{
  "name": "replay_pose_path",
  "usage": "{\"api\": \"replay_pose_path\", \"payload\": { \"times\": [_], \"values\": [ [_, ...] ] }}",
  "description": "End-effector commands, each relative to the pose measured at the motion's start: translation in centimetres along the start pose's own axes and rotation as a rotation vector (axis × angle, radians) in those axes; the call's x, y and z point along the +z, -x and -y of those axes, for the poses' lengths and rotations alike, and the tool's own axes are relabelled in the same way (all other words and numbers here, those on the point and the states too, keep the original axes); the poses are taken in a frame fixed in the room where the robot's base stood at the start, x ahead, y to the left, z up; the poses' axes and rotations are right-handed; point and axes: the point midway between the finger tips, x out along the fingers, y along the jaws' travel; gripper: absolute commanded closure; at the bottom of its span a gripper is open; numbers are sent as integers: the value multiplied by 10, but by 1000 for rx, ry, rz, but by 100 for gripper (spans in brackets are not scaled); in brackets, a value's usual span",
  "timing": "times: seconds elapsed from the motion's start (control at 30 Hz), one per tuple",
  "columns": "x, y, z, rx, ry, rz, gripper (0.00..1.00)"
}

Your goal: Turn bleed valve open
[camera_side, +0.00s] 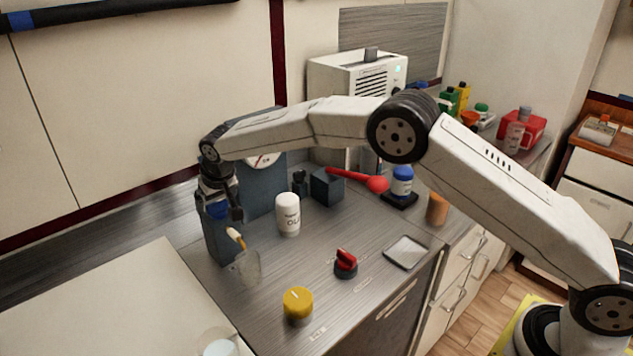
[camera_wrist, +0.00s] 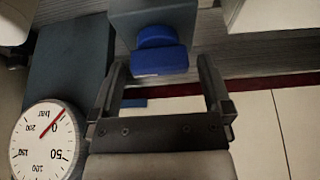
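A blue knob (camera_wrist: 160,60) with a flat grip sits on a grey block (camera_wrist: 155,17) in the wrist view; it appears to be the bleed valve, but I see no readable label. My gripper (camera_wrist: 162,65) is open, with one finger on each side of the knob and a gap on both sides. A round white gauge (camera_wrist: 48,142) with a red needle near 0 is at the left. In the side view my gripper (camera_side: 232,214) is beside the blue-grey gauge housing (camera_side: 262,190).
On the counter stand a white bottle (camera_side: 288,215), a yellow knob (camera_side: 298,304), a red-topped knob (camera_side: 346,263) and a red lever (camera_side: 352,176). A clear beaker-like vessel (camera_side: 247,266) stands below my gripper. The counter's front centre is fairly open.

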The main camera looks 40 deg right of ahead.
Motion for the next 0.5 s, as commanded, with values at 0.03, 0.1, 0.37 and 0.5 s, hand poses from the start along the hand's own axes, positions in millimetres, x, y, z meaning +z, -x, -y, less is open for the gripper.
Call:
{"api": "replay_pose_path", "payload": {
  "times": [0.03, 0.1, 0.37, 0.5],
  "values": [
    [0, 0, 0, 0, 1, 0, 0],
    [0, 0, 0, 0, 1, 1, 0],
    [0, 5, 0, 0, 2, 1, 0],
    [0, 15, 0, 0, 2, -1, 0]
  ]
}}
